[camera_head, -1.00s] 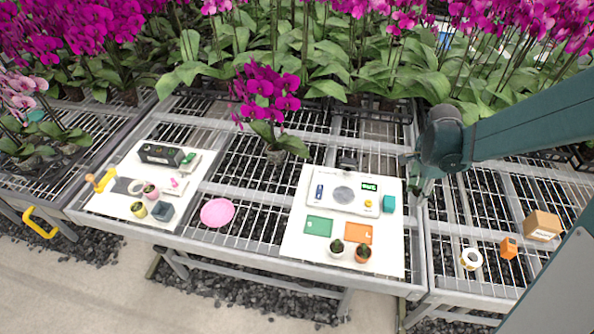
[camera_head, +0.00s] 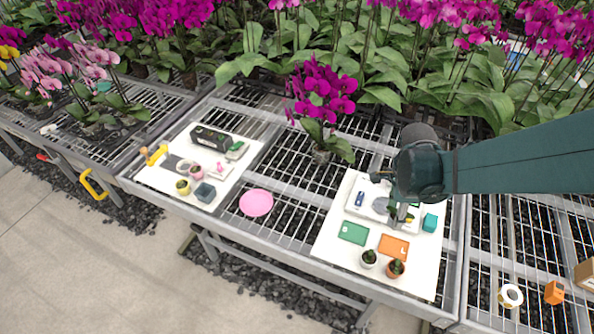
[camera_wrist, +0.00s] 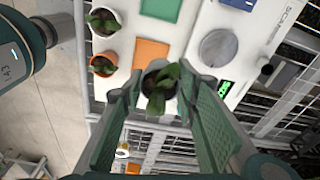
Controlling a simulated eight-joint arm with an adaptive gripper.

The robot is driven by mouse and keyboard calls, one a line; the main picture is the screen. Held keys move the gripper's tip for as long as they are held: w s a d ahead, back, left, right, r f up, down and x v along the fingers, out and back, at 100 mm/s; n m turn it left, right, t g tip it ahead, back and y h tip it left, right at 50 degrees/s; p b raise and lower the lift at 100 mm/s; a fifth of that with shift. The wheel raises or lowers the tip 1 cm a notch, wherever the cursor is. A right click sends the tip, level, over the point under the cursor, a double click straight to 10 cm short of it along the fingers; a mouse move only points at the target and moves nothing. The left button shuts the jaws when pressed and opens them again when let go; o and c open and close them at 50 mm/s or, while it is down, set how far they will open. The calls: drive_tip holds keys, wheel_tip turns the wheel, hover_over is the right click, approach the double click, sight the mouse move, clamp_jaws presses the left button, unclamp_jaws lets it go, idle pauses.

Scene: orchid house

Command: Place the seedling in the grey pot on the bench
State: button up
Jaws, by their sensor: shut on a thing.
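My gripper (camera_wrist: 158,92) is shut on a small leafy seedling (camera_wrist: 160,88) in a grey pot (camera_wrist: 150,68); the fingers stand on either side of it. In the head view my gripper (camera_head: 402,212) is over the white board on the bench (camera_head: 330,246), beside the scale (camera_head: 356,207). My wrist hides part of the scale there, and the held pot shows only partly. In the wrist view the pot appears close to the orange card (camera_wrist: 150,52) and the scale's round grey plate (camera_wrist: 218,48). I cannot tell its height above the board.
A white pot (camera_head: 369,258) and a terracotta pot (camera_head: 396,268) with plants stand at the board's front. A green card (camera_head: 352,233) and teal cube (camera_head: 430,222) are nearby. A pink saucer (camera_head: 256,203) lies left on the mesh. A tall orchid (camera_head: 322,105) stands behind.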

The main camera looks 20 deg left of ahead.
drive_tip(key=s+a, duration=1.1)
drive_tip(key=a, duration=0.1)
drive_tip(key=shift+a, duration=0.2)
drive_tip(key=shift+f, duration=0.15)
drive_tip(key=shift+f+b, duration=0.85)
drive_tip(key=shift+f, duration=1.95)
drive_tip(key=shift+f+b, duration=0.5)
drive_tip(key=shift+f, duration=1.6)
drive_tip(key=shift+f, duration=0.15)
drive_tip(key=o, duration=0.9)
